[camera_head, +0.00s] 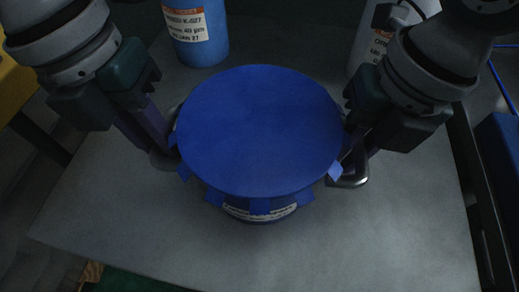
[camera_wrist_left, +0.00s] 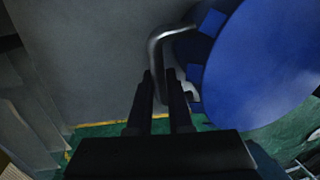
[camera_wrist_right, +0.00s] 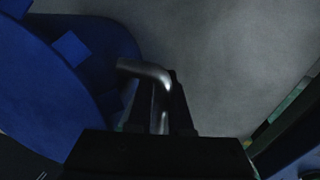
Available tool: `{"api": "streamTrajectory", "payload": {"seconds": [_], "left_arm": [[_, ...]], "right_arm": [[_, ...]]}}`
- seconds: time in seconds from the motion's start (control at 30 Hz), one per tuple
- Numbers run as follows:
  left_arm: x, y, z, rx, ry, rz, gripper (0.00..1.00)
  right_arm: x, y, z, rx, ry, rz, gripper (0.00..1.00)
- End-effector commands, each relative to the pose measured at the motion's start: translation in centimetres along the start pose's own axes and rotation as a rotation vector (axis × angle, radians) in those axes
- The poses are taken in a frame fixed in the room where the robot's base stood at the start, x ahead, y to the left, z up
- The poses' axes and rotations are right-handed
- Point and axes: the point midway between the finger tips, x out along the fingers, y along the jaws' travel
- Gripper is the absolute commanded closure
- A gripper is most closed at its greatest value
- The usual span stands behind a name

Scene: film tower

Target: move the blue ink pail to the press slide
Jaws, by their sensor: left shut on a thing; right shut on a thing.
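The blue ink pail (camera_head: 260,130) has a round blue lid with tabs folded over its rim and a white label on its front. It is upright over a grey surface (camera_head: 380,235) in the middle of the head view; I cannot tell whether it touches that surface. My left gripper (camera_head: 165,155) is shut on the metal handle at the pail's left side, and the handle shows between the fingers in the left wrist view (camera_wrist_left: 160,80). My right gripper (camera_head: 350,170) is shut on the handle at the right side, also seen in the right wrist view (camera_wrist_right: 155,95). The press slide cannot be made out for certain.
A smaller blue container (camera_head: 197,35) with an orange and white label stands behind the pail. A white container (camera_head: 375,40) stands at the back right. A dark rail (camera_head: 478,180) runs along the right edge. The grey surface in front is clear. Green flooring (camera_wrist_left: 110,130) lies beyond its edge.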

Motion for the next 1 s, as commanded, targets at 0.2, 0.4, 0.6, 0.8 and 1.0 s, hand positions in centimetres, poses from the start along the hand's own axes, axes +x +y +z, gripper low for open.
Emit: {"api": "streamTrajectory", "payload": {"seconds": [0.2,0.4,0.6,0.8,1.0], "left_arm": [[-0.1,0.0,0.0,-0.001,-0.001,0.001,1.0],[-0.1,0.1,0.0,-0.001,-0.001,0.001,1.0],[-0.2,0.0,0.1,0.0,-0.003,0.0,1.0],[-1.2,-0.2,0.1,-0.001,-0.003,0.0,1.0],[-3.3,-0.6,0.1,-0.001,-0.002,0.001,1.0]], "right_arm": [[-0.1,0.0,0.0,0.0,-0.001,-0.001,1.0],[-0.1,0.0,0.0,0.001,-0.001,-0.001,1.0],[-0.2,0.0,0.1,0.0,-0.003,0.0,1.0],[-1.2,0.2,0.1,0.0,-0.002,0.0,1.0],[-3.3,0.6,0.1,0.0,-0.002,0.0,1.0]]}}
